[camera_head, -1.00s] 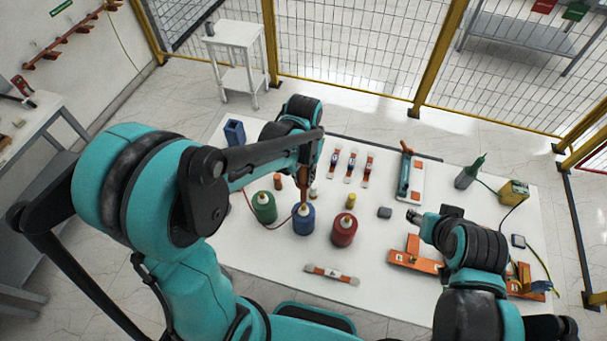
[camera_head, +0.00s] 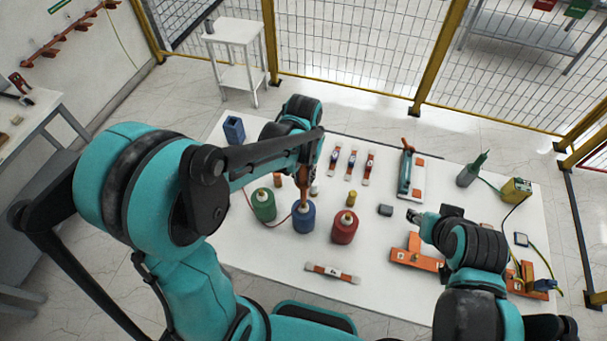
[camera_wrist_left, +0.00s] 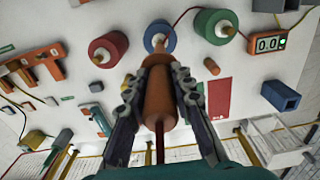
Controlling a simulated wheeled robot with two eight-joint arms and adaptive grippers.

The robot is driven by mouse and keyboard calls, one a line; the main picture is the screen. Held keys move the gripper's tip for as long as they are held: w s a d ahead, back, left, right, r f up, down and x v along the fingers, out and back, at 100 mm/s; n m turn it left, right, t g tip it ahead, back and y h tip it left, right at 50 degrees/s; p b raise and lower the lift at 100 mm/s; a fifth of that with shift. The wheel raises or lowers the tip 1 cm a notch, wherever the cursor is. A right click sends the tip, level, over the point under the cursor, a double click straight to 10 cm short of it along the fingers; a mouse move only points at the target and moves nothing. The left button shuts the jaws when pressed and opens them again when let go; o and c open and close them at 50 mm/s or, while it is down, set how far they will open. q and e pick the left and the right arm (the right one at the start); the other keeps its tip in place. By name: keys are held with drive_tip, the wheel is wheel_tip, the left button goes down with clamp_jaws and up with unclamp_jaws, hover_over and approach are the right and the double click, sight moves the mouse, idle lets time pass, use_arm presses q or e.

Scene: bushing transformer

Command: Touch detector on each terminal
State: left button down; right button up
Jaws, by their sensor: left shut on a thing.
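Three terminals stand in a row on the white table (camera_head: 265,265): green (camera_head: 263,208), blue (camera_head: 304,219) and red (camera_head: 344,229), each with a pale top. My left gripper (camera_wrist_left: 158,97) is shut on the orange detector handle (camera_wrist_left: 158,92), which also shows in the head view (camera_head: 303,190). The detector points down at the blue terminal (camera_wrist_left: 159,38), its tip at or just above the pale top; contact is unclear. An orange meter (camera_wrist_left: 267,43) reads 0.0 with a green light and a red lead. My right gripper (camera_head: 414,216) is above the table; its jaws are too small to read.
Several orange-and-white strips (camera_head: 351,165) lie behind the terminals, and one (camera_head: 332,273) lies in front. A blue holder (camera_head: 234,131) stands at the back left. An orange bracket (camera_head: 412,255) lies near my right arm. Yellow-framed fencing (camera_head: 437,62) closes the back.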

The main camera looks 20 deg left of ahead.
use_arm(q)
drive_tip(key=shift+f+b, duration=0.4)
idle(0.6)
idle(0.7)
drive_tip(key=shift+r+p, duration=3.5)
drive_tip(key=shift+r, duration=1.55)
